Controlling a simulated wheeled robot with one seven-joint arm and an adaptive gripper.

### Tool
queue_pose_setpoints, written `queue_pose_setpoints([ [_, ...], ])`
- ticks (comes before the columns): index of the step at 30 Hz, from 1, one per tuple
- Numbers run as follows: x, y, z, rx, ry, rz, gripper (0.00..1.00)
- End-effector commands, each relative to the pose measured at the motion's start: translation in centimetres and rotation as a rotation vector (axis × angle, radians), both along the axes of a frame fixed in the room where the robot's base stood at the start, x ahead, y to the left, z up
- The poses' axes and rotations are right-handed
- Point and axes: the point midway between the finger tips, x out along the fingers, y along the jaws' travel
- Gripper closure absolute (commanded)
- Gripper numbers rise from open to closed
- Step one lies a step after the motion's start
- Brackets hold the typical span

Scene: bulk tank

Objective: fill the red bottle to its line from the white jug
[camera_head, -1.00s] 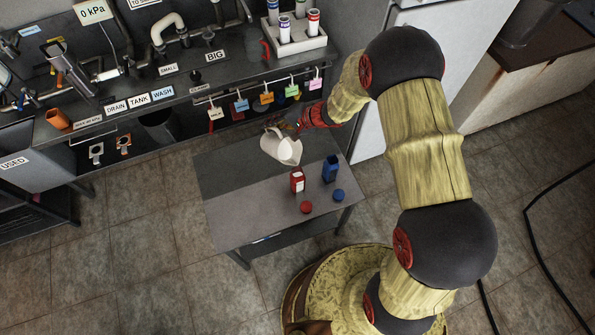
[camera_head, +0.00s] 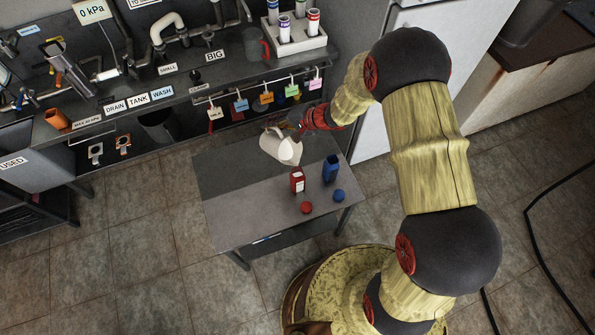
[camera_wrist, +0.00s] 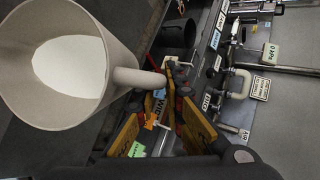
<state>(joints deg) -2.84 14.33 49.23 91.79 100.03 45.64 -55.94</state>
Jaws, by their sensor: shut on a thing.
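The white jug (camera_head: 274,147) is at the back part of the small grey table, and its wide mouth shows in the wrist view (camera_wrist: 22,92) with white contents inside. My gripper (camera_head: 297,126) is shut on the jug's handle (camera_wrist: 140,79); its fingers (camera_wrist: 165,100) close around the handle's end. I cannot tell whether the jug touches the table. The red bottle (camera_head: 297,181) stands upright on the table, in front of the jug and apart from it. Its line and its inside cannot be made out. A red cap (camera_head: 306,208) lies in front of it.
A blue bottle (camera_head: 330,170) and a blue cap (camera_head: 339,196) are to the right of the red bottle. The table's (camera_head: 235,215) front left is clear. Behind is a workbench (camera_head: 225,75) with pipes, hanging coloured tags and a white rack (camera_head: 295,42).

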Motion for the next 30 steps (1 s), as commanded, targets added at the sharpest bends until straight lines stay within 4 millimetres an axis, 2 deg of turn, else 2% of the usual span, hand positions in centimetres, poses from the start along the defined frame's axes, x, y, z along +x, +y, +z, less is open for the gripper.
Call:
queue_pose_setpoints([
  [30,-0.34,-0.31,0.74,0.03,-0.042,0.0,1.0],
])
